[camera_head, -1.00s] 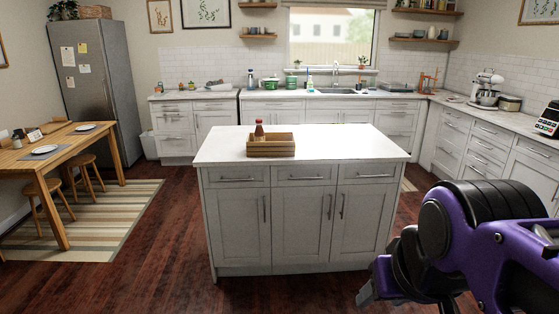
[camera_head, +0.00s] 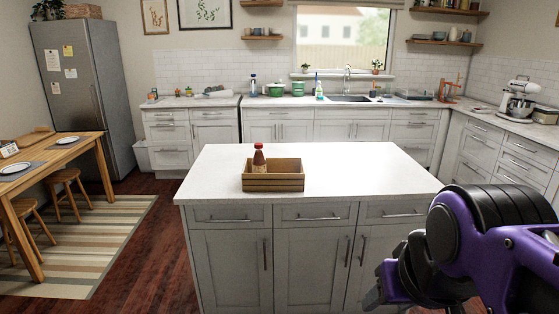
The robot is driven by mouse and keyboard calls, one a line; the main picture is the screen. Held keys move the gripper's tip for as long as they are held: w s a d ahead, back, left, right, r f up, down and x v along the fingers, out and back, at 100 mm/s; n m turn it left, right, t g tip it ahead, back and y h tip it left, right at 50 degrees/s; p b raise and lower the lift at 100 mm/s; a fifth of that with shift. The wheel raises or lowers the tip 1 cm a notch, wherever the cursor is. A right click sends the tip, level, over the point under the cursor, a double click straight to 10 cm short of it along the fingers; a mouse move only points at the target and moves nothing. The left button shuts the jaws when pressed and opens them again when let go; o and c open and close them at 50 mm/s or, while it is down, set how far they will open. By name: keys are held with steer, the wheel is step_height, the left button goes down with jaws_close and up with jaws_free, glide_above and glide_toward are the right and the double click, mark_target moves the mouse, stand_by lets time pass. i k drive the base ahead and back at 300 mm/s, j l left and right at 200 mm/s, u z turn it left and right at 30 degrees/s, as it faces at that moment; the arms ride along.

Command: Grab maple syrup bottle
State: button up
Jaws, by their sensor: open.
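My gripper (camera_head: 372,299) shows only in part at the lower right, at the end of my purple and black arm. It is far from the bottle and holds nothing that I can see.
The island (camera_head: 320,230) stands in front of me with a mostly bare white top. Counters with a sink, bottles and a stand mixer (camera_head: 521,97) line the back and right walls.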

mark_target(259, 162)
steer(key=i+j+z, duration=0.1)
steer(key=i, duration=1.05)
